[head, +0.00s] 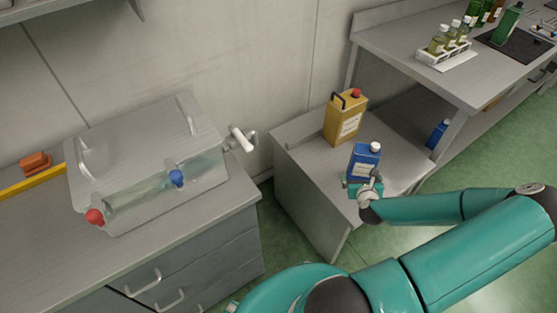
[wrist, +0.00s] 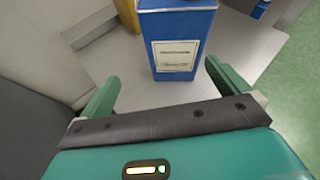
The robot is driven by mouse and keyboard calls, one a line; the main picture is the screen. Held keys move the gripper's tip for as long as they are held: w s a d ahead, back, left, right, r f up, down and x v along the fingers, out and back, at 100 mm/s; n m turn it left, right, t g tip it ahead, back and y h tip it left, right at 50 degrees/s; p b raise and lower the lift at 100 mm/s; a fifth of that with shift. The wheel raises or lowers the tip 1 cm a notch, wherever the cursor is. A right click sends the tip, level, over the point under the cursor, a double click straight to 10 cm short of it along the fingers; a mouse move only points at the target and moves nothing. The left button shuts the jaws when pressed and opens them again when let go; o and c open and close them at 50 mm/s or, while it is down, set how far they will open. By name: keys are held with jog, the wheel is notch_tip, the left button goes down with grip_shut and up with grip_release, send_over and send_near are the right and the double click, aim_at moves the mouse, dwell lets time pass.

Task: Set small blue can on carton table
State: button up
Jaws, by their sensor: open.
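A blue can (head: 365,158) with a white cap and pale label stands upright on a low grey table (head: 300,150). In the wrist view the can (wrist: 178,42) is straight ahead, its top cut off by the frame. My gripper (head: 364,188) is open at the near side of this can. In the wrist view the fingers of my gripper (wrist: 160,78) are spread wide, one on each side of the can's lower part; I cannot tell whether either touches it. A second blue can (head: 437,133) sits farther right, beneath the higher bench. I see no label naming the carton table.
A yellow can (head: 346,117) with a red cap stands behind the blue can. The higher bench (head: 410,45) holds a rack of bottles (head: 444,50). A left counter (head: 225,205) carries a clear box (head: 150,165). Green floor lies to the right.

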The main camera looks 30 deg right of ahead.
jog(key=w+a+r+n+g+y, duration=0.2)
jog(key=w+a+r+n, duration=0.2)
jog(key=a+r+n, duration=0.75)
jog(key=w+a+r+n+g+y, duration=0.3)
jog(key=a+r+n, duration=0.5)
jog(key=n, duration=0.6)
jog(key=s+a+r+n, duration=0.4)
jog(key=a+r+n, duration=0.6)
jog(key=r, duration=0.4)
jog(key=s+a+r+n+y, duration=0.2)
jog(key=s+a+r+n, duration=0.4)
jog(key=s+a, duration=0.4)
jog(key=shift+a+r, duration=0.35)
jog(key=shift+r, duration=0.2)
jog(key=shift+c, duration=0.2)
